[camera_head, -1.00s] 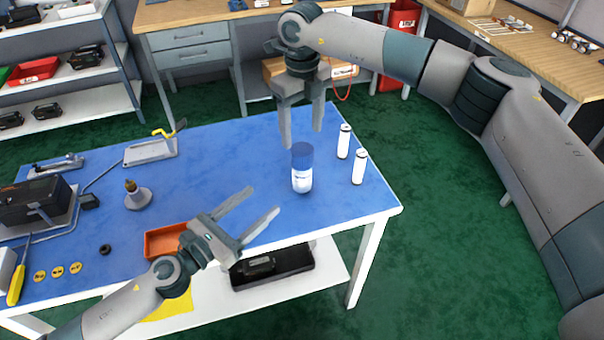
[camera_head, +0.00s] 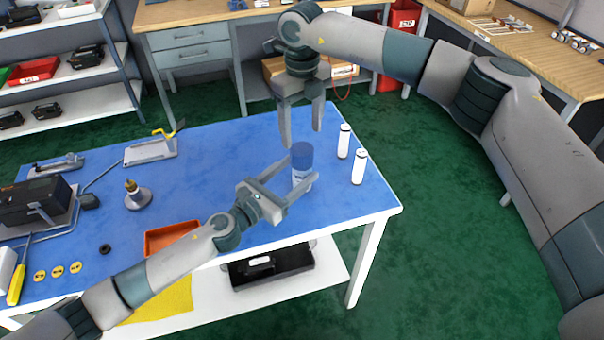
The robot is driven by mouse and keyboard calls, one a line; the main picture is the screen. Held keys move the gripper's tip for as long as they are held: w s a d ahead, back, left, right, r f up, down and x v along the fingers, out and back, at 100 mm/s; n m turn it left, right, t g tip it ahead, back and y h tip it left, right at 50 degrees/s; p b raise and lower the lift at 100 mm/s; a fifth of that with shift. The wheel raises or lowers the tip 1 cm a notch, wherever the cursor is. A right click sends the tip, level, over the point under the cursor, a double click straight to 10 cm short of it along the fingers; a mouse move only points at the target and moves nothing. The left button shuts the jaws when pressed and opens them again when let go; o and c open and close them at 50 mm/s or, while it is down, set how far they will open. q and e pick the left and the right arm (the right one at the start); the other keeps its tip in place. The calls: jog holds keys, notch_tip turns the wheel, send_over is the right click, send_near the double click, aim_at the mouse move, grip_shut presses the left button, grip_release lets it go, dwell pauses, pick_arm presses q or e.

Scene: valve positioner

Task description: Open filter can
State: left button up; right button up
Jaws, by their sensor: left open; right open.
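The filter can (camera_head: 301,168) stands upright on the blue table, with a blue cap (camera_head: 302,149) on a pale body. My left gripper (camera_head: 302,176) is open, low beside the can. Its two fingers reach up and right, one on the far left side and one in front of the can's lower body. I cannot tell whether they touch it. My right gripper (camera_head: 300,143) is open and points down from above. Its fingertips are near the cap, one at its upper left and one to its upper right, with nothing held.
Two white cylinders (camera_head: 344,142) (camera_head: 359,167) stand right of the can. An orange tray (camera_head: 172,238) lies left of my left gripper. A small brass-topped fitting (camera_head: 133,193) and a grey bracket (camera_head: 150,151) stand farther left. The table (camera_head: 225,160) is clear between them and the can.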

pick_arm(q)
jog(key=shift+x, duration=1.3)
grip_shut()
pick_arm(e)
jog(key=shift+m, duration=0.3)
